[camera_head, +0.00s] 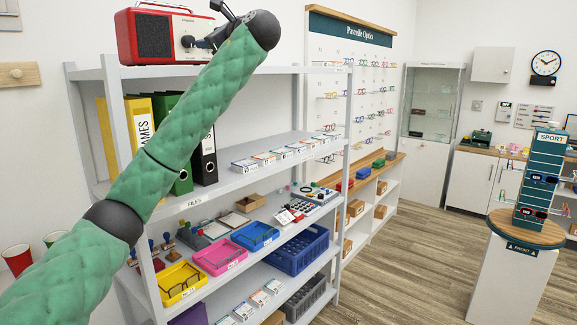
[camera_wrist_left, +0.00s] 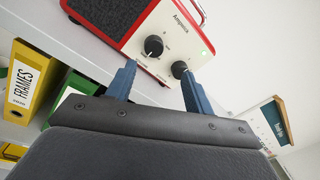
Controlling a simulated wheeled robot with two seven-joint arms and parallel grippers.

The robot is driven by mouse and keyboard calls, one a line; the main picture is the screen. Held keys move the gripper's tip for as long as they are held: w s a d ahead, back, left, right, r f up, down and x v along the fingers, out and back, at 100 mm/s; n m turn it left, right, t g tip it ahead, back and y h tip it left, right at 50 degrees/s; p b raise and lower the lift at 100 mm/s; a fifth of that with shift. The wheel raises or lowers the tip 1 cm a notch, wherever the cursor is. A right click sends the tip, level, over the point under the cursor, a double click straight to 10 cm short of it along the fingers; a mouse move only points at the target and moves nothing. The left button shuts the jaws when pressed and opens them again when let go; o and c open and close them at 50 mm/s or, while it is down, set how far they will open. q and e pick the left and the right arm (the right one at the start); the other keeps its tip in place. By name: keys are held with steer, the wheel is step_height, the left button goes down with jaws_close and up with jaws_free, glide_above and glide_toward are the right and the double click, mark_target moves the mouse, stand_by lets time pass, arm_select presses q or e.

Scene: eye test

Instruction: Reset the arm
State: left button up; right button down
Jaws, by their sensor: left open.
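My left arm comes in from the left in a green quilted sleeve and reaches up to the top shelf. My left gripper (camera_head: 212,28) is at the right end of a red and white radio (camera_head: 157,36), partly hidden behind my wrist. In the left wrist view, the two blue fingers of my left gripper (camera_wrist_left: 158,68) are apart with nothing between them. They point at the pale front of the radio (camera_wrist_left: 165,25), close to its two dark knobs. I cannot tell whether a finger touches the radio. My right gripper is not in view.
A grey shelf unit (camera_head: 255,183) holds binders, boxes and coloured trays below my arm. A yellow binder (camera_head: 140,122) also shows in the left wrist view (camera_wrist_left: 28,85). A glasses display wall (camera_head: 350,90) stands behind. A round-topped stand (camera_head: 520,232) is at right, with open floor before it.

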arm_select(q)
steer(key=d+r+n+t+h, duration=0.5)
steer(key=d+n+t+h, duration=0.1)
steer(key=n, duration=0.4)
steer(key=w+d+f+n+g+h, duration=0.1)
steer(key=w+f+n+h, duration=0.25)
steer(key=f, duration=1.55)
steer(key=w+d+f+n+g+h, duration=0.15)
steer(key=f+h, duration=0.25)
steer(key=f, duration=1.5)
steer(key=s+a+f+n+g, duration=0.15)
steer(key=s+f, duration=0.35)
steer(key=f, duration=1.4)
steer(key=s+a+f+g, duration=0.1)
steer(key=s+f+g, duration=0.25)
steer(key=f, duration=1.55)
steer(key=s+a+f+n+g, duration=0.1)
steer(key=s+f+g, duration=0.1)
steer(key=s+f, duration=1.15)
steer(key=s+a+f+n+g, duration=0.1)
steer(key=s+f+g, duration=0.2)
steer(key=s+f, duration=1.1)
steer(key=s+f+g, duration=0.2)
steer(key=s+f, duration=0.8)
steer(key=s, duration=0.5)
steer(key=s+f+g, duration=0.2)
steer(key=s+f, duration=0.8)
steer(key=s, duration=0.4)
steer(key=shift+s+d+g+h, duration=0.15)
steer(key=shift+s+g+h, duration=0.2)
